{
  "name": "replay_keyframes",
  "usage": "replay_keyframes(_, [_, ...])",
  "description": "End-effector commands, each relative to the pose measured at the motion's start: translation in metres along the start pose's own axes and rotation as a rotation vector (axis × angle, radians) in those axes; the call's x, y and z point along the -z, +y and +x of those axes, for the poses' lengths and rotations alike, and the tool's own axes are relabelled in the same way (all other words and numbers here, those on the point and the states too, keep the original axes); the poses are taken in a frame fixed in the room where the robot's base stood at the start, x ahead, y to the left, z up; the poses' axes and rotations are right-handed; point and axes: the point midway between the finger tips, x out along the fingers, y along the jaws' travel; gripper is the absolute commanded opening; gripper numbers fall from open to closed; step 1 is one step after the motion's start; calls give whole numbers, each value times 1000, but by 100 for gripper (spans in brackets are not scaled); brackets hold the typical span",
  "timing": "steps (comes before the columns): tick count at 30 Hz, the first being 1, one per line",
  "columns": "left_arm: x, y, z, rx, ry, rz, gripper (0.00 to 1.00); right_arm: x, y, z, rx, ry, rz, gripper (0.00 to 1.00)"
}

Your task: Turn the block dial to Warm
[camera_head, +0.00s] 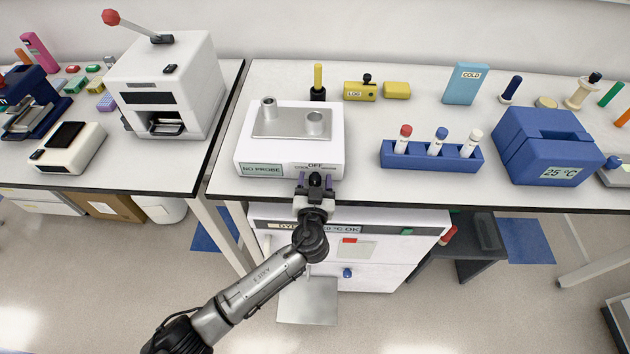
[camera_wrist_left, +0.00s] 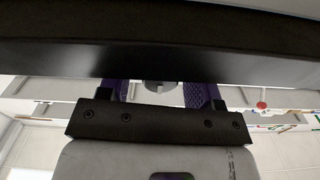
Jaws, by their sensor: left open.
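The white heating block (camera_head: 247,140) stands near the front edge of the middle table, with a grey metal top holding two short cylinders. Its front shows a "NO PROBE" display (camera_head: 261,170) and a dial label strip (camera_head: 316,166) with "OFF" readable above the dial; the other words are too small or covered. My left gripper (camera_head: 315,180) is open at the block's front, its purple fingers on either side of the dial area. In the left wrist view, a grey round part, apparently the dial (camera_wrist_left: 160,87), sits between the fingers. I cannot tell the dial's pointer direction or any contact.
A blue tube rack (camera_head: 400,161) with three capped tubes and a blue box reading 25 °C (camera_head: 545,145) stand to the right. A white lever press (camera_head: 165,80) is on the left table. Below the tabletop is a white cabinet (camera_head: 400,250). Bare tabletop lies between block and rack.

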Motion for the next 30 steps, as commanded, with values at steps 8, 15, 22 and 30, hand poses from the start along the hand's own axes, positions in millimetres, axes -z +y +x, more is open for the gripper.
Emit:
replay_keyframes(8, [0, 0, 0, 0, 0, 0, 55, 0, 0, 0, 0, 0, 0, 43])
replay_keyframes(15, [0, 0, 0, 0, 0, 0, 32, 0, 0, 0, 0, -1, 0, 43])
replay_keyframes(22, [0, 0, 0, 0, 0, 0, 10, 0, 0, 0, 0, -1, 0, 43])
replay_keyframes(30, [-3, 4, -1, -3, -1, 57, 9, -5, 0, 15, 0, -1, 0, 43])
